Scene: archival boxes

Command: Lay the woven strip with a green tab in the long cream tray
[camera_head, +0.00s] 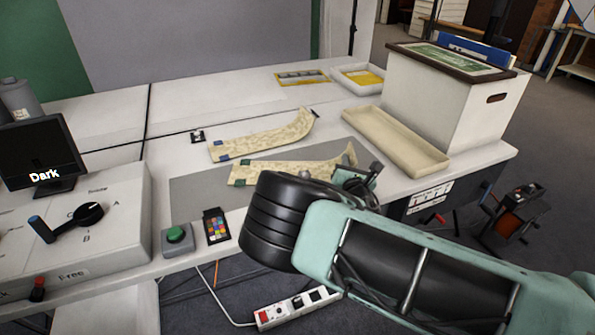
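Two cream woven strips lie on the white table. The nearer strip (285,171) lies on a grey mat (195,195), with its right end curving up beside my gripper. The farther strip (265,136) curves up at its right end too. My gripper (354,172) is at the nearer strip's right end, partly hidden by my arm. Whether its fingers hold the strip cannot be told. The long cream tray (395,138) is empty, right of the strips.
A white archival box (450,105) stands behind the tray at right. A white tray with yellow contents (362,78) and a yellow-framed piece (302,77) lie at the back. A green button (176,236) and colour card (215,225) sit at the front edge.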

